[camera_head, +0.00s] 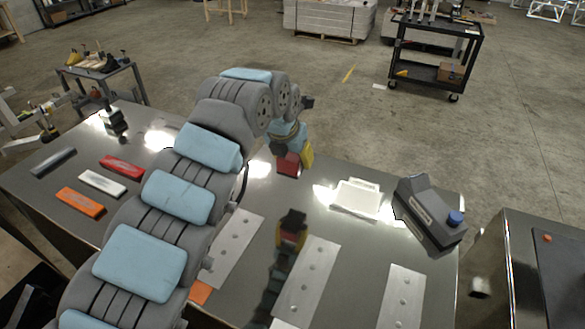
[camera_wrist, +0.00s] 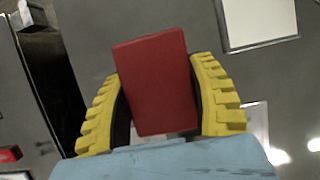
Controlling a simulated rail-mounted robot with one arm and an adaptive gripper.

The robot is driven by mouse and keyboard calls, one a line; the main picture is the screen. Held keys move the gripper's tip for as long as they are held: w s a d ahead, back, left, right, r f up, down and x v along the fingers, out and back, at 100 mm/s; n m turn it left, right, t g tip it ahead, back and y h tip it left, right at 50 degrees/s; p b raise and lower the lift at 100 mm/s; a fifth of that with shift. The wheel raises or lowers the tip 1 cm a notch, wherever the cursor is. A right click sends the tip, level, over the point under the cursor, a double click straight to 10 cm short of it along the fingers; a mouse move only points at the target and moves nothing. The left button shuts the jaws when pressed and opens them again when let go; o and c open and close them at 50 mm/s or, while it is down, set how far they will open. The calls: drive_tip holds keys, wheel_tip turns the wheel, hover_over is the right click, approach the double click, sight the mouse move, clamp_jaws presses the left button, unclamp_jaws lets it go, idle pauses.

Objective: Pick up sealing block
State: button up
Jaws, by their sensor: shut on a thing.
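The sealing block (camera_head: 288,165) is a plain red block, held above the grey metal table. It also fills the middle of the wrist view (camera_wrist: 155,80). My gripper (camera_head: 292,154) points down over the table. In the wrist view, its yellow ribbed fingers (camera_wrist: 158,88) are shut on the block's two sides. The block is slightly tilted in that view. In the head view, my gripper hides the top of the block. A dark reflection of gripper and block shows in the tabletop below, apart from them.
The shiny table (camera_head: 240,180) carries a white tray (camera_head: 357,198) and a grey device with a blue cap (camera_head: 431,213) on the right. Red (camera_head: 122,166), white (camera_head: 102,183) and orange (camera_head: 81,202) bars lie on the left. Pale perforated plates (camera_head: 306,283) lie in front.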

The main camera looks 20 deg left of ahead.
sight(295, 177)
drive_tip(key=shift+s+d+f+b, duration=0.15)
drive_tip(key=shift+s+b, duration=0.6)
drive_tip(key=shift+b, duration=2)
drive_tip(key=shift+s+r+b, duration=0.2)
drive_tip(key=shift+b, duration=0.15)
drive_tip(key=shift+s+d+r, duration=0.25)
drive_tip(key=shift+s+r, duration=0.1)
drive_tip(key=shift+s, duration=0.35)
drive_tip(key=shift+s+d+r, duration=0.25)
drive_tip(key=shift+s+r, duration=0.15)
drive_tip(key=shift+s, duration=0.25)
drive_tip(key=shift+s+d+r, duration=0.25)
drive_tip(key=shift+s+r, duration=0.1)
drive_tip(key=shift+s, duration=0.35)
drive_tip(key=o, duration=0.5)
drive_tip(key=shift+c, duration=1.4)
